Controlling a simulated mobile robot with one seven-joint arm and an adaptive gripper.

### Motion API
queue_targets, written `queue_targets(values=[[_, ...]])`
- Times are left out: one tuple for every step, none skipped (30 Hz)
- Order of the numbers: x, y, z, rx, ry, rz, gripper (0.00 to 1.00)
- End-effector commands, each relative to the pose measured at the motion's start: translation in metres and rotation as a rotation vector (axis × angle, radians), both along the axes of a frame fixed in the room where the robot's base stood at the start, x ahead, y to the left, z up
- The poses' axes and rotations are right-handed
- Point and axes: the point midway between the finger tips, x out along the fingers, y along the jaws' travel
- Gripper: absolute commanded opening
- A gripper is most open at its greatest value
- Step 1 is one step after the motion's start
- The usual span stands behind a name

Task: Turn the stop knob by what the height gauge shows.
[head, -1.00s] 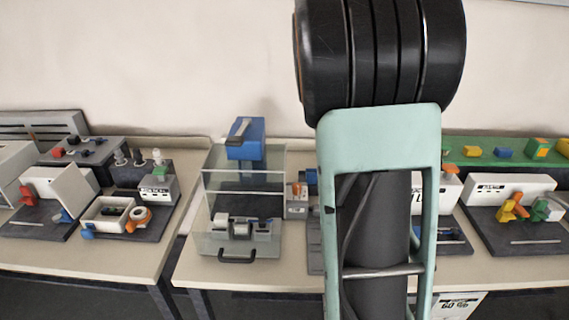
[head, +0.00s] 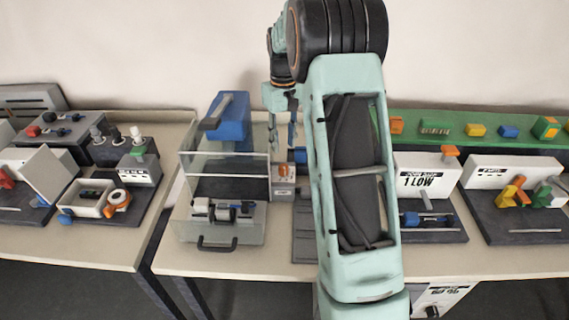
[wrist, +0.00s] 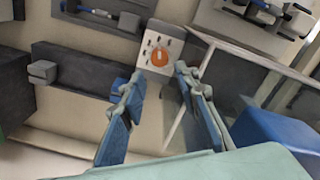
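An orange knob (wrist: 160,56) sits on the face of a small pale box (wrist: 150,68) with dark marks around the dial; I take it as the stop knob. The box (head: 283,188) also shows in the head view, between the clear-walled press and my arm. A white panel (head: 428,180) on the right bench reads "1 LOW"; its smaller heading is not legible, and it seems to be the height gauge. My gripper (wrist: 157,76) is open and empty, its blue fingers apart, with the knob beyond the gap. In the head view my gripper (head: 283,132) hangs above the box.
The clear-walled press (head: 222,226) with a blue top block (head: 229,122) stands just left of the knob box. A dark grey fixture (wrist: 75,72) lies left in the wrist view. A green shelf (head: 455,142) with coloured blocks runs behind the right bench.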

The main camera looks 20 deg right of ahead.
Motion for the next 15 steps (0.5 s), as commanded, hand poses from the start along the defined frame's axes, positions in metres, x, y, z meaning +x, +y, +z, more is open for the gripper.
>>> queue_targets(values=[[-0.001,0.000,-0.011,0.001,0.005,0.000,0.29],[-0.001,0.000,-0.018,0.001,0.005,0.000,0.29],[-0.001,0.000,-0.026,0.001,0.005,0.000,0.29],[-0.001,0.000,-0.032,0.001,0.005,0.000,0.29],[-0.002,0.000,-0.039,0.000,0.005,0.000,0.29],[-0.001,0.000,-0.047,0.001,0.005,0.000,0.29],[-0.001,0.000,-0.052,0.000,0.004,0.000,0.29],[-0.001,0.000,-0.057,0.000,0.004,0.000,0.29],[-0.001,0.000,-0.064,0.000,0.004,0.000,0.29],[-0.001,0.000,-0.069,0.000,0.003,0.000,0.29],[-0.001,0.000,-0.073,0.000,0.004,0.000,0.29],[-0.001,0.000,-0.078,0.000,0.003,0.000,0.29],[-0.001,0.000,-0.081,0.000,0.002,0.000,0.29],[-0.001,0.000,-0.084,0.000,0.002,0.000,0.29],[-0.001,0.000,-0.087,0.000,0.002,-0.001,0.29]])
